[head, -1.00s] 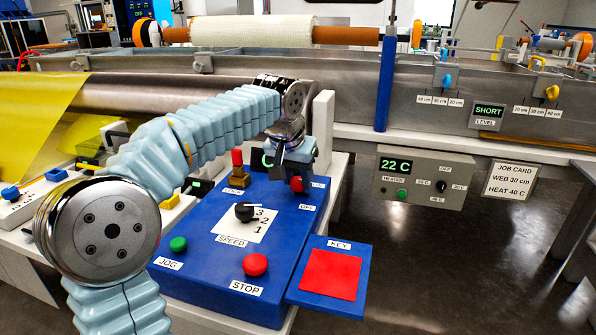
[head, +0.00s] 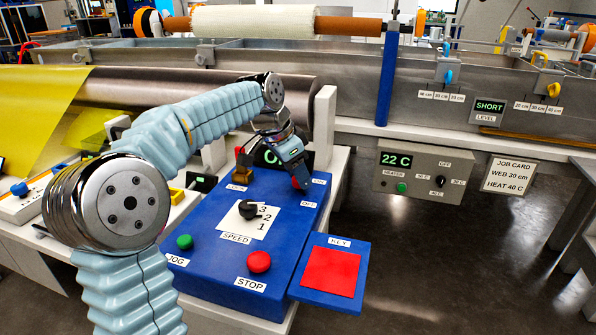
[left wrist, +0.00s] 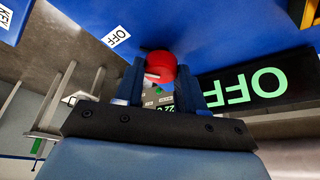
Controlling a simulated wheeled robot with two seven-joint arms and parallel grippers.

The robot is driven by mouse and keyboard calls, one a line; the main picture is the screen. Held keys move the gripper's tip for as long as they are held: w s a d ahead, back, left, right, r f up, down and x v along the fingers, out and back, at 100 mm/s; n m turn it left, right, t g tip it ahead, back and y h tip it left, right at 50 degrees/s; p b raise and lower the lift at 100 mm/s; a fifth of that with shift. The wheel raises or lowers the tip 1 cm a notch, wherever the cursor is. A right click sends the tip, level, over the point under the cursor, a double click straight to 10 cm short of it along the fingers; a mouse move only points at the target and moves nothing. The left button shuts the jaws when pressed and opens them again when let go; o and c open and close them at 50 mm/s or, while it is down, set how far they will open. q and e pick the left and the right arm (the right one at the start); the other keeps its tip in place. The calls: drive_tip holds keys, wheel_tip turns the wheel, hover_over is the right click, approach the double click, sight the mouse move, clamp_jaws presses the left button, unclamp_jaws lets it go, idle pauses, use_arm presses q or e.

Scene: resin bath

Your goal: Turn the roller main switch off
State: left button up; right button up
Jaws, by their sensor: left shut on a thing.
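The red knob of the main switch (head: 299,183) is on the blue control box (head: 205,262), toward its far right corner, by ON and OFF labels. In the left wrist view the red knob (left wrist: 160,66) sits between my two fingers, with a white OFF label (left wrist: 116,36) beside it. My left gripper (head: 297,178) is tilted and shut on this knob. The box's display (left wrist: 255,87) reads OFF in green letters; in the head view my arm hides most of it. My right gripper is not in view.
The box also carries a black speed knob (head: 248,209), a green jog button (head: 184,241), a red stop button (head: 259,261) and a brass piece (head: 243,160). A key tray with a red pad (head: 331,271) joins its right side. A heater panel (head: 424,173) is at right.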

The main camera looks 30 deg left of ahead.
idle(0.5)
use_arm(q)
drive_tip(key=o, duration=1)
drive_tip(key=shift+o, duration=0.2)
drive_tip(key=v, duration=1.3)
drive_tip(key=shift+a+r, duration=0.2)
drive_tip(key=shift+r, duration=0.15)
drive_tip(key=shift+s, duration=0.1)
